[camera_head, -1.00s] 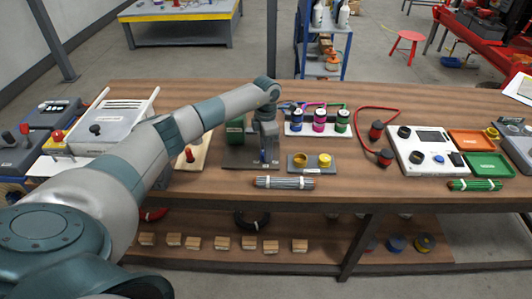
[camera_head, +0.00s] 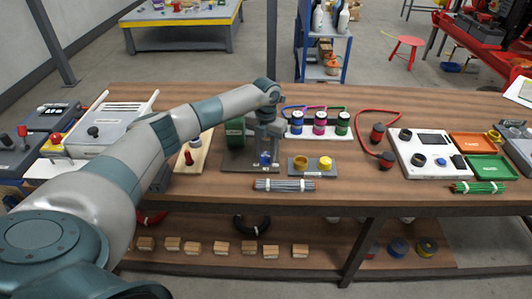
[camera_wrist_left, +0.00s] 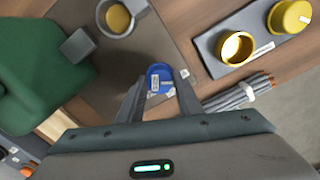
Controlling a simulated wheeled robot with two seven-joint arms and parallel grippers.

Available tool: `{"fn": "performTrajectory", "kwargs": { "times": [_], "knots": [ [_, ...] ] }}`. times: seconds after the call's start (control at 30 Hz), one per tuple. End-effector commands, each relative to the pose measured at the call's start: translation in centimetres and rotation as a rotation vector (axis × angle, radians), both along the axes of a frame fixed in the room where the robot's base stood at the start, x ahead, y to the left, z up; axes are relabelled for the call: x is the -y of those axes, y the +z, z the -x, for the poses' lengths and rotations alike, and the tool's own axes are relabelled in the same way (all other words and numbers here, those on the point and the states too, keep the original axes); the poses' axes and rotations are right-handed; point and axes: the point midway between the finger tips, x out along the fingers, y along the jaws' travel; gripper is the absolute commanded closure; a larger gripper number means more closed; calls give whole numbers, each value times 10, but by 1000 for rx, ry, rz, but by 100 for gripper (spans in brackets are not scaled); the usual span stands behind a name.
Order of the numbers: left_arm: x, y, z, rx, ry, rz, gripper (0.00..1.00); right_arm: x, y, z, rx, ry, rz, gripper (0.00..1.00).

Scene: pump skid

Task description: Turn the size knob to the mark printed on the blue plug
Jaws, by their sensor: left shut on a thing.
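My left gripper (camera_wrist_left: 160,88) is shut on the blue plug (camera_wrist_left: 160,77), which has white printed labels. The mark on them is too small to read. In the head view the blue plug (camera_head: 265,158) shows between the fingers, over the dark base plate (camera_head: 235,161) of the green machine (camera_head: 235,132). I cannot tell whether it touches the plate. No knob can be surely named as the size knob: a black knob (camera_head: 93,131) is on the grey unit at left, and other knobs are on the white panel (camera_head: 428,166) at right. My right gripper is not in view.
A grey plate (camera_wrist_left: 222,46) with a yellow ring (camera_wrist_left: 236,47) and a yellow cap (camera_wrist_left: 290,18) lies right of the gripper. A bundle of grey rods (camera_head: 284,185) lies in front. Bare wood is open at centre right.

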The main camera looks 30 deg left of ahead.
Motion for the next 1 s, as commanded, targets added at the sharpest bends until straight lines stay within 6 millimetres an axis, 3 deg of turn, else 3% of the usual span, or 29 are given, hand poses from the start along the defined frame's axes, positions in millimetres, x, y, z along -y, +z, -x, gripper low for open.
{"fn": "performTrajectory", "kwargs": {
  "times": [0.6,0.63,0.7,1.0],
  "knots": [
    [-1,2,-1,4,57,-1,90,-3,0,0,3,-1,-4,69],
    [-1,2,-1,4,57,-1,61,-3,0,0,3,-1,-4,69],
    [-1,2,-1,4,57,-1,49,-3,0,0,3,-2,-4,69],
    [0,1,0,2,55,0,49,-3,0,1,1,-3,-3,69]
  ]
}}
